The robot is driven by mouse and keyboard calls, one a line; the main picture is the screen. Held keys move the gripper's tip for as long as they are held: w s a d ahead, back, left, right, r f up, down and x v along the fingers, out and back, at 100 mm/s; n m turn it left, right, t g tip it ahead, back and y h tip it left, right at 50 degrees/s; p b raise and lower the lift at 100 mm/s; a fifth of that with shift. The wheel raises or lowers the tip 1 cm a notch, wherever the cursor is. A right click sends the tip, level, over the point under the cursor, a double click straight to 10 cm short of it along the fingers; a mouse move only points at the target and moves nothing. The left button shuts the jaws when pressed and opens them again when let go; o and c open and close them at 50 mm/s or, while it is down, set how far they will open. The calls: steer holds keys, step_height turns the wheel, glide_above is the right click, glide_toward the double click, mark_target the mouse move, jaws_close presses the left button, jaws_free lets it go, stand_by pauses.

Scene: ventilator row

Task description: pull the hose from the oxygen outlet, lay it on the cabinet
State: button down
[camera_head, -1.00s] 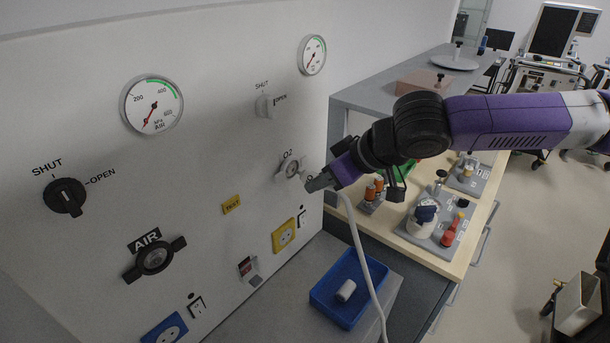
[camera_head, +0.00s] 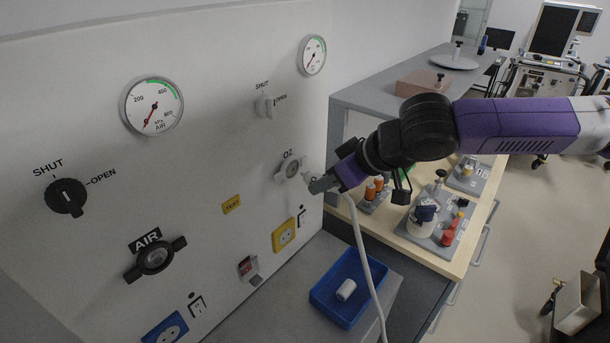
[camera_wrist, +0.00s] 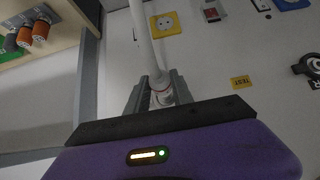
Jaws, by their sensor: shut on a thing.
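The O2 outlet (camera_head: 290,168) is a round pale fitting on the white wall panel. My gripper (camera_head: 318,184) is just to its right and in front of it, shut on the end fitting of the white hose (camera_head: 359,240). A pale tip of the fitting shows between the jaws and the outlet; I cannot tell whether it still touches the outlet. The hose hangs down past the blue tray. In the wrist view, the hose (camera_wrist: 145,40) runs to the fitting (camera_wrist: 162,95) between the fingers. The grey cabinet top (camera_head: 265,318) lies below the panel.
A blue tray (camera_head: 318,300) with a white cylinder (camera_head: 346,289) stands on the cabinet. Bare grey top shows left of the tray. A wooden bench (camera_head: 478,237) with several fittings lies to the right. The AIR outlet (camera_head: 154,257) and gauges are on the panel.

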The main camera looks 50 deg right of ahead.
steer(key=shift+s, duration=0.1)
steer(key=shift+s+d+p, duration=0.1)
steer(key=shift+s+p, duration=0.2)
steer(key=shift+s, duration=2.05)
